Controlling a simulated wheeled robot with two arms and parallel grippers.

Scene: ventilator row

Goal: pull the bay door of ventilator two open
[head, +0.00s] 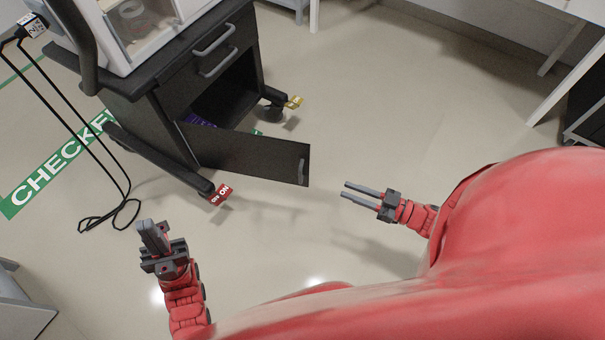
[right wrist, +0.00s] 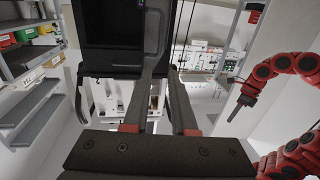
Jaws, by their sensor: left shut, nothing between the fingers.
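The ventilator's dark cart stands at the upper left of the head view. Its bay door (head: 250,155) is swung out wide from the cart, and a dark opening shows behind it. The door's upright handle (head: 301,172) is near its free edge. My right gripper (head: 366,194) is to the right of that edge, apart from the handle, with its fingers open and empty. In the right wrist view its two fingers (right wrist: 165,100) have a gap between them. My left gripper (head: 154,238) is shut and empty, in front of the cart and below the door. I cannot read the ventilator's number.
A drawer with handles (head: 213,55) is above the bay. A caster leg with a red ON tag (head: 221,194) sticks out near the door. Black cables (head: 110,180) hang at the left. The floor right of the door is clear.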

